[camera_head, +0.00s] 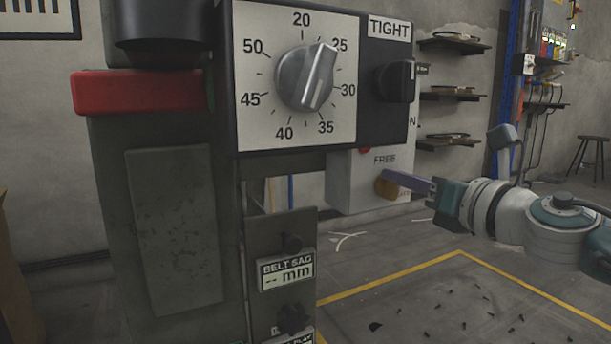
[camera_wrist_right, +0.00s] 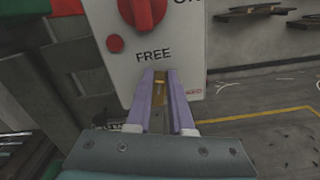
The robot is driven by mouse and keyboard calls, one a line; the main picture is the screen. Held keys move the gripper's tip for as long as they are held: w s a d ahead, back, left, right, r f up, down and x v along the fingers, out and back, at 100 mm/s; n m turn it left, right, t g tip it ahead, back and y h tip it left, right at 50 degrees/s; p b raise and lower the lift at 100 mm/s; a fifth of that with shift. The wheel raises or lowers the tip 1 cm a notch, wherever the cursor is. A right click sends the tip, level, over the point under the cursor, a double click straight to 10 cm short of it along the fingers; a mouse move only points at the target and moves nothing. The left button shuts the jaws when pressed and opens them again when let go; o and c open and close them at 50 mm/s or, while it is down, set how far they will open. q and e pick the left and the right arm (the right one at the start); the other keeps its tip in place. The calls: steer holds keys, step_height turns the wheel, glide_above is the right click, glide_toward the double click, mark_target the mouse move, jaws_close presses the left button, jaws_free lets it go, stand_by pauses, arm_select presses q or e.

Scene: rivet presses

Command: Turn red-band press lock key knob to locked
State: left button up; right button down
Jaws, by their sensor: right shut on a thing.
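The red-band press (camera_head: 150,200) stands at the left, with a red band (camera_head: 140,91) across its dark body. A white box (camera_head: 353,185) carries the word FREE above a brass-coloured lock key knob (camera_head: 385,188). My right gripper (camera_head: 392,181) comes in from the right, and its purple fingers are shut on this knob. In the right wrist view the brass knob (camera_wrist_right: 159,90) shows between the two fingertips, just below FREE. The lettering beside the knob is mostly hidden, and so is its exact turn. My left gripper is not in view.
Above the box hangs a panel with a silver dial knob (camera_head: 307,78) and a black knob (camera_head: 396,81) marked TIGHT. In the right wrist view a red knob (camera_wrist_right: 142,12) and a red button (camera_wrist_right: 115,43) sit above FREE.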

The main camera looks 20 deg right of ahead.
steer(key=m+p, duration=0.1)
steer(key=m, duration=0.4)
steer(key=d+f+m, duration=0.1)
steer(key=m, duration=0.4)
steer(key=m+p, duration=0.1)
steer(key=m, duration=0.4)
steer(key=shift+w+d+f+p, duration=0.1)
steer(key=shift+d+f+p, duration=0.1)
steer(key=shift+f+p, duration=0.15)
stand_by(0.3)
steer(key=c, duration=0.8)
jaws_free()
